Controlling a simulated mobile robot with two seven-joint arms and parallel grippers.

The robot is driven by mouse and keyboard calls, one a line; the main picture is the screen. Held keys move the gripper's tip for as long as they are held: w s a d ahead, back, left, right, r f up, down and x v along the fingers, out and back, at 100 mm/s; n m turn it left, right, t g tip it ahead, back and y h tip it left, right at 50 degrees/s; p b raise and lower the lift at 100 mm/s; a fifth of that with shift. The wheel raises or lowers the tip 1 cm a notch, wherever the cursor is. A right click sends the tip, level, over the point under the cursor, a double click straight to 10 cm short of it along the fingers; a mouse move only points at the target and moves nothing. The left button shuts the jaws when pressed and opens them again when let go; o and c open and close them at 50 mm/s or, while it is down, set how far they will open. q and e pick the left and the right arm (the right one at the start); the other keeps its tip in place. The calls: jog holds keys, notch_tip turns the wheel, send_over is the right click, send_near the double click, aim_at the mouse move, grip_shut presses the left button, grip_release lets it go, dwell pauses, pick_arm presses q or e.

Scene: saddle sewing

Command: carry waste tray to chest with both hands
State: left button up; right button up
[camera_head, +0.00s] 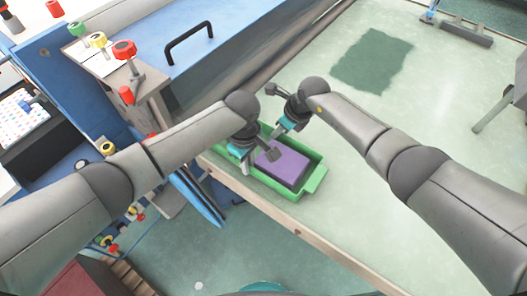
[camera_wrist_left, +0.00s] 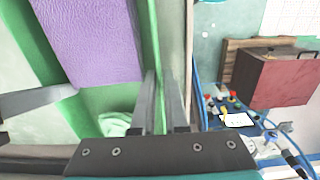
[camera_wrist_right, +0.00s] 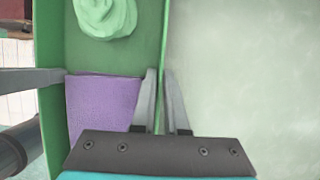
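The green waste tray (camera_head: 314,181) sits at the edge of the pale table, with a purple block (camera_head: 286,166) inside. A crumpled pale green piece (camera_wrist_right: 105,14) also lies in the tray. My left gripper (camera_head: 236,158) is at the tray's near left side. In the left wrist view its fingers (camera_wrist_left: 160,75) close in on both sides of the tray wall. My right gripper (camera_head: 279,132) is at the far side. In the right wrist view its fingers (camera_wrist_right: 160,75) straddle the opposite wall closely. Finger contact is hard to see in the head view.
A blue box with a black handle (camera_head: 188,41) stands at the upper left, beside a stand with coloured knobs (camera_head: 125,50). A dark green patch (camera_head: 372,60) lies on the table, otherwise clear around it. A red box (camera_wrist_left: 283,80) shows in the left wrist view.

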pick_arm(q)
grip_shut()
pick_arm(e)
grip_shut()
dwell(0.9)
pick_arm(q)
jog(key=shift+r, duration=0.15)
pick_arm(e)
jog(key=shift+r, duration=0.15)
